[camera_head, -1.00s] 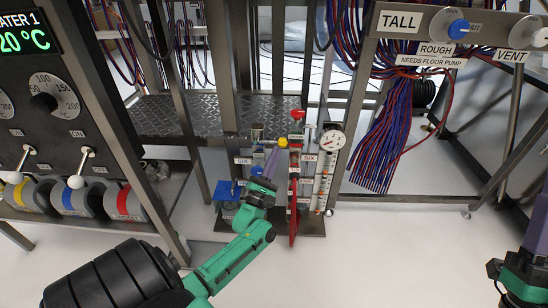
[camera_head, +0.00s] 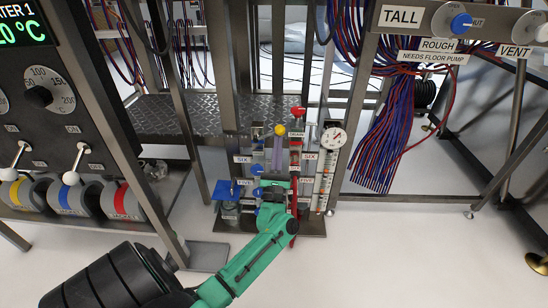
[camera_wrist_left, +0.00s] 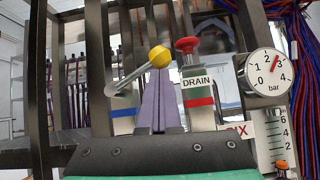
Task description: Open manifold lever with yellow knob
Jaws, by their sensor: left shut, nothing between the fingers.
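The yellow knob (camera_head: 280,130) is on the manifold, at the end of a metal lever. In the left wrist view the knob (camera_wrist_left: 160,56) stands at the upper right end of the lever rod (camera_wrist_left: 133,76), which slopes down to a pivot at the left. My left gripper (camera_head: 277,152) comes from below, its purple fingers shut together and empty. In the left wrist view the fingertips (camera_wrist_left: 159,82) point up just below the knob; I cannot tell whether they touch it. My right gripper is not in view.
A red-topped DRAIN post (camera_wrist_left: 197,88) stands close right of the knob, with a pressure gauge (camera_head: 333,137) beyond it. Blue knobs (camera_head: 257,170) are on the manifold at left. Frame posts surround it. A lever panel (camera_head: 70,178) is at far left. The floor in front is clear.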

